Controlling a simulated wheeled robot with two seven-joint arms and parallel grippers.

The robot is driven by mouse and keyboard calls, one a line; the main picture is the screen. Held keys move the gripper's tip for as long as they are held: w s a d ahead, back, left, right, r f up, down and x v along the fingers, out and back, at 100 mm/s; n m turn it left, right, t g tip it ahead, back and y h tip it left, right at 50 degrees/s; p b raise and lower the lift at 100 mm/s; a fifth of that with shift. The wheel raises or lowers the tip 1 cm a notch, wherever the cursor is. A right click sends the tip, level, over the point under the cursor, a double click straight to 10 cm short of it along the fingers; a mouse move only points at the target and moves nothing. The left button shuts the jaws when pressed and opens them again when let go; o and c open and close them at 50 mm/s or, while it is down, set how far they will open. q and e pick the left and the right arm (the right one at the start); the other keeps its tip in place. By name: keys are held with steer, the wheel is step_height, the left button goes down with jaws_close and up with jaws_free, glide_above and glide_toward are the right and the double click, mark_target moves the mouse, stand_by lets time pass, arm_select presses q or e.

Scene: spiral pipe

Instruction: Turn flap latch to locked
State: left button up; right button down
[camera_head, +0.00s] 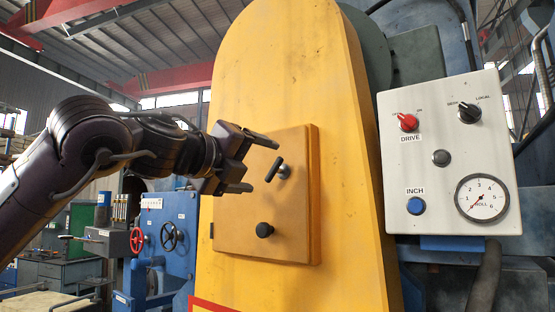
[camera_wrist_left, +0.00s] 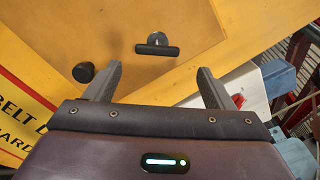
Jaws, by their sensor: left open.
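The flap (camera_head: 240,235) is a square yellow-orange door on the tall yellow guard (camera_head: 290,60); it lies closed against it. The flap latch (camera_head: 278,169) is a dark T-handle near the flap's right side, its bar tilted in the head view. The latch (camera_wrist_left: 157,49) also shows in the left wrist view, ahead of the fingers. A round black knob (camera_head: 264,230) sits below it on the flap. My left gripper (camera_head: 258,164) is open, its fingers just left of the latch and apart from it in the wrist view. My right gripper is out of view.
A grey control box (camera_head: 450,150) with a red drive switch (camera_head: 408,122), a black selector, a blue inch button (camera_head: 416,206) and a roll dial stands right of the guard. Blue machinery with handwheels (camera_head: 170,237) is behind at the left.

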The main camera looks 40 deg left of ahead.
mark_target(272, 170)
arm_select(q)
steer(key=w+p, duration=0.1)
steer(key=w, duration=0.2)
steer(key=w+a+p, duration=0.1)
steer(key=w+p, duration=0.1)
steer(key=w, duration=0.1)
steer(key=shift+w+a, duration=0.1)
steer(key=shift+a, duration=0.1)
steer(key=shift+w, duration=0.45)
steer(key=shift+a, duration=0.1)
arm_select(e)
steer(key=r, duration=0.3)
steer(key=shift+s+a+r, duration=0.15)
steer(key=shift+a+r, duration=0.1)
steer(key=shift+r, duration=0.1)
arm_select(q)
steer(key=shift+c, duration=0.2)
steer(key=c, duration=0.9)
